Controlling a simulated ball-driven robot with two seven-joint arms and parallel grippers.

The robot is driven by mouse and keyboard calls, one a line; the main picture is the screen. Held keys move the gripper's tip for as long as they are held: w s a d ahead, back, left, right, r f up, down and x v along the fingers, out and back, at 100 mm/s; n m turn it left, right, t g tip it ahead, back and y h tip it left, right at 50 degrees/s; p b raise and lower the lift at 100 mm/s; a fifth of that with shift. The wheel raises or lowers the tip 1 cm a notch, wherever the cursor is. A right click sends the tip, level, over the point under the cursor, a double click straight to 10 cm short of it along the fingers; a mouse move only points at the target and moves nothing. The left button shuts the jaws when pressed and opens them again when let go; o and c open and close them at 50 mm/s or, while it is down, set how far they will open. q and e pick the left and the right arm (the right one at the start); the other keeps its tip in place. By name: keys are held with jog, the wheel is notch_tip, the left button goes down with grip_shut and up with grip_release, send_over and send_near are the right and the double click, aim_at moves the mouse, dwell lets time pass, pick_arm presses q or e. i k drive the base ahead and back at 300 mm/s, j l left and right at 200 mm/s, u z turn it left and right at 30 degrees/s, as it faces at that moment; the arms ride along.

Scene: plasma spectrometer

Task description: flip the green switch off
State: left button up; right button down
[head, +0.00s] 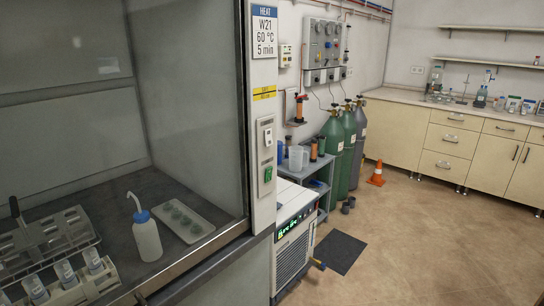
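The green switch (267,174) is a small green rocker in a light plate on the white front post of the fume hood, right of the hood opening. It is small in the head view, and I cannot tell which way it is set. A second grey-white switch or socket plate (267,137) sits just above it. Neither of my grippers shows in the head view.
Inside the hood stand a wash bottle (146,236), a tray (196,230) and vial racks at the left. Right of the post are a white chiller (294,246), a grey cart and gas cylinders (331,150). The floor (430,240) at the right is open.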

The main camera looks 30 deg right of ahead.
aim_at(267, 175)
jog(key=i+l, duration=0.15)
jog(key=l, duration=0.2)
jog(key=i+l, duration=0.2)
jog(key=l, duration=0.15)
jog(key=i+l, duration=0.15)
jog(key=l, duration=0.15)
